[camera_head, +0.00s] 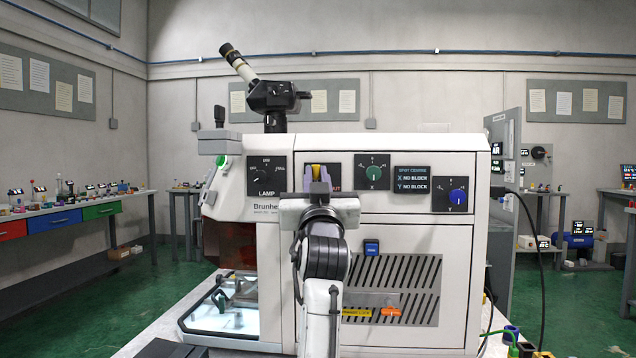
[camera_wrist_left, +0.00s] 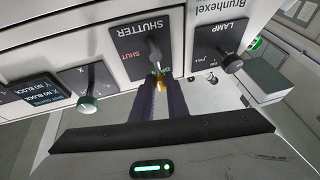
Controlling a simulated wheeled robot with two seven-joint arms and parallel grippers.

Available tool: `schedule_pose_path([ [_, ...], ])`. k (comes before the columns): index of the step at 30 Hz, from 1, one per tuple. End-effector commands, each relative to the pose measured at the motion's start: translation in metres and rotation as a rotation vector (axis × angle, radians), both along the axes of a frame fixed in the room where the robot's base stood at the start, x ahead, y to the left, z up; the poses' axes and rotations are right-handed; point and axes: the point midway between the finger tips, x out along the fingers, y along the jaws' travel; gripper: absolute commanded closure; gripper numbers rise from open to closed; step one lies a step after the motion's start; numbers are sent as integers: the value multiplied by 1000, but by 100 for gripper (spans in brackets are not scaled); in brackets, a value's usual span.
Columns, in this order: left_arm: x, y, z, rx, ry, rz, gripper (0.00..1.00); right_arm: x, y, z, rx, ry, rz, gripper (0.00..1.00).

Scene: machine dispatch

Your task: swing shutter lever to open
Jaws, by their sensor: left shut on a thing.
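The shutter panel (camera_wrist_left: 138,50) is a dark plate on the machine front, with a red SHUT label and a green label partly hidden by my fingers. The grey shutter lever (camera_wrist_left: 153,48) projects from it toward my fingers, its end close to the green label. My right gripper is not in view.
The lamp panel (camera_head: 266,176) is left of the shutter panel. A green knob (camera_head: 373,175) and a blue knob (camera_head: 457,196) are to its right. A microscope eyepiece tube (camera_head: 238,62) rises above the machine. A glass tray (camera_head: 222,318) sits low at left.

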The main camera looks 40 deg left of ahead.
Motion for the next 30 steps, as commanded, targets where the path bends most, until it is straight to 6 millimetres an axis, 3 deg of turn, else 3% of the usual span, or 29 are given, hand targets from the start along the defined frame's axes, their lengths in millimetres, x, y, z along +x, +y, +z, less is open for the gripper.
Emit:
schedule_pose_path([
  [13, 0, 0, -1, -13, -5, -3, 100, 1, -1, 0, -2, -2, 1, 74],
  [14, 0, 0, -1, -13, -5, -3, 81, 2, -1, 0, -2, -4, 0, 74],
  [16, 0, 0, -1, -12, -5, -2, 69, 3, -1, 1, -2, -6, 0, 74],
  [26, -1, -1, -1, -9, -5, -1, 68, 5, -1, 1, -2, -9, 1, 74],
  [30, -10, -9, -7, -9, -6, -3, 68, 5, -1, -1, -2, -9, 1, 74],
])
